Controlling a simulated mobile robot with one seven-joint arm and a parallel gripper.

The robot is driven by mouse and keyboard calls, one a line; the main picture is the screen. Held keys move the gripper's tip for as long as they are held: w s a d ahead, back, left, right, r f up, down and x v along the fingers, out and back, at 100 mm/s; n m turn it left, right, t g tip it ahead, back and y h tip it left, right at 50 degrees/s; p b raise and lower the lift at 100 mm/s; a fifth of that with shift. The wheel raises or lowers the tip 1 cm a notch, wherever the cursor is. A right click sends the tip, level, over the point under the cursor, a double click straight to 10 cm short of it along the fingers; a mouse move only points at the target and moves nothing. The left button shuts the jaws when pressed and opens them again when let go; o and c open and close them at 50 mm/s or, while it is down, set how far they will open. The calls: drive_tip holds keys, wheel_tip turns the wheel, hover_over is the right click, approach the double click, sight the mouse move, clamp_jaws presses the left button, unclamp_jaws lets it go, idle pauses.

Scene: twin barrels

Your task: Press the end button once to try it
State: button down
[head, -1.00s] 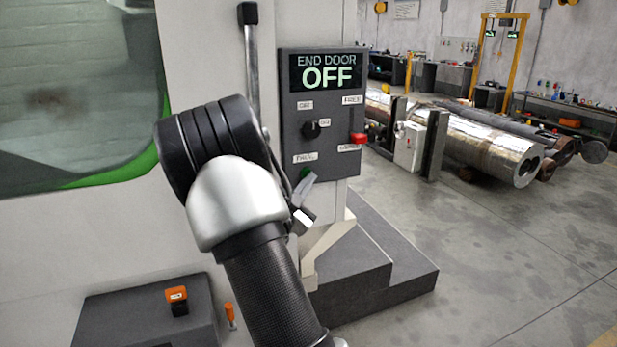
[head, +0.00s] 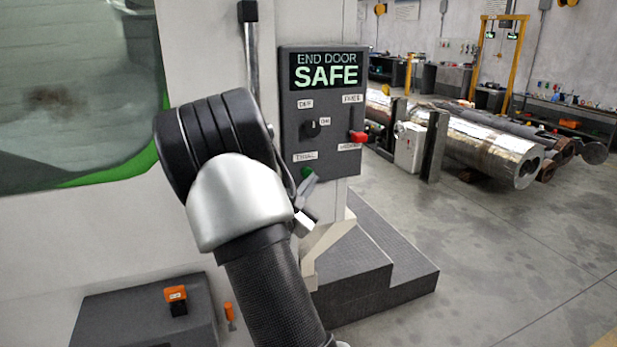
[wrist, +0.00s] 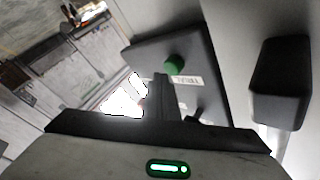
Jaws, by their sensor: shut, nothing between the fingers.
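The dark control panel (head: 340,110) stands in the middle of the head view. Its display (head: 326,71) reads "END DOOR SAFE". A green button (head: 307,171) sits at its lower left under a small white label; it also shows in the wrist view (wrist: 174,64). My gripper (head: 309,181) is shut and empty, its tip right at the green button. In the wrist view the fingertips (wrist: 161,77) overlap the lower left side of the button's surroundings; I cannot tell whether they touch it.
The panel also carries a black knob (head: 311,129) and a red-tipped slider (head: 357,137). A vertical grey bar (head: 252,60) with a black end stands left of the panel. A dark stepped base (head: 380,270) lies below.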

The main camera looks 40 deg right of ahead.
drive_tip(key=shift+s, duration=0.3)
drive_tip(key=shift+s+a+b, duration=0.2)
drive_tip(key=shift+s+b, duration=0.05)
drive_tip(key=shift+s, duration=0.55)
drive_tip(key=shift+s+a+b, duration=0.2)
drive_tip(key=shift+s+b, duration=0.05)
drive_tip(key=shift+s, duration=0.5)
drive_tip(key=shift+s+a+b, duration=0.2)
drive_tip(key=shift+s+b, duration=0.05)
drive_tip(key=shift+s, duration=0.55)
